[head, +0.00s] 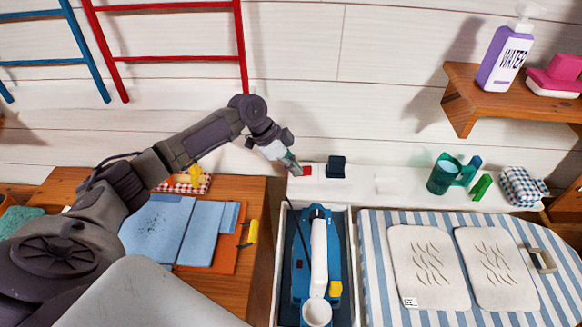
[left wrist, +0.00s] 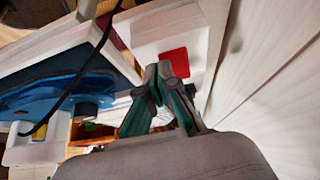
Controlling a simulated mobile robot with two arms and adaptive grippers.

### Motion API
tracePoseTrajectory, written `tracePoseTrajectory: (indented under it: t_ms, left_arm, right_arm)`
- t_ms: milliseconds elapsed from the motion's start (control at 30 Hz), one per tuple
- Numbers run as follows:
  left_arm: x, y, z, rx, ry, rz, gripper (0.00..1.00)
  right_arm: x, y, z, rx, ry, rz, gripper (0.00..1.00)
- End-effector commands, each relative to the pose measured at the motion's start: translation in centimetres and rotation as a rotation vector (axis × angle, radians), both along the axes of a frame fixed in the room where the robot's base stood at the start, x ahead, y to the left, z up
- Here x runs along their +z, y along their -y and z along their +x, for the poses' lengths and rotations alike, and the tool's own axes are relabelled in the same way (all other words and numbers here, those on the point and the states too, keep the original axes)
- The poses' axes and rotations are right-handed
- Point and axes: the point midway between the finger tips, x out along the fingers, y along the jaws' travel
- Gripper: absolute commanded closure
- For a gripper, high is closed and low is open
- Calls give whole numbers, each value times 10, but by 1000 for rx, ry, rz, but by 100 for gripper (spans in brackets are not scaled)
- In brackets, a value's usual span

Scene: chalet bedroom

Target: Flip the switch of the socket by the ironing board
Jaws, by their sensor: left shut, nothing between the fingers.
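The socket's red switch (head: 306,171) shows on the white ledge behind the iron's tray. In the left wrist view the red switch (left wrist: 173,60) sits on a white plate (left wrist: 188,32). My left gripper (head: 295,170) reaches in from the left, with its tips just left of the switch. In the left wrist view its green-padded fingers (left wrist: 160,72) are shut and empty, and the tips overlap the lower edge of the switch. I cannot tell whether they touch it. The ironing board (head: 372,245) has a blue-striped cover and stands to the right. My right gripper is out of view.
A blue iron (head: 300,260) lies in a white tray (head: 349,290). A dark block (head: 336,166) sits right of the switch. A green cup (head: 440,178) stands further right on the ledge (head: 390,180). A black cord (left wrist: 95,75) crosses the left wrist view.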

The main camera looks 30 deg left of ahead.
Motion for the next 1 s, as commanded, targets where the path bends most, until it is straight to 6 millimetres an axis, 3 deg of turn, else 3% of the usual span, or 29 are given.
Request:
tracePoseTrajectory:
  t_ms: [300,500,867,1000]
  left_arm:
    - [57,-40,-16,12,5,9,100]
    - [84,-58,-24,14,4,10,100]
    - [98,-65,-28,14,4,10,100]
    - [119,-65,-27,14,5,10,100]
  right_arm:
    - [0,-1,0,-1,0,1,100]
    - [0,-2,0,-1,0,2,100]
    - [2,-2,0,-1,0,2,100]
    - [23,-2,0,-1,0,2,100]
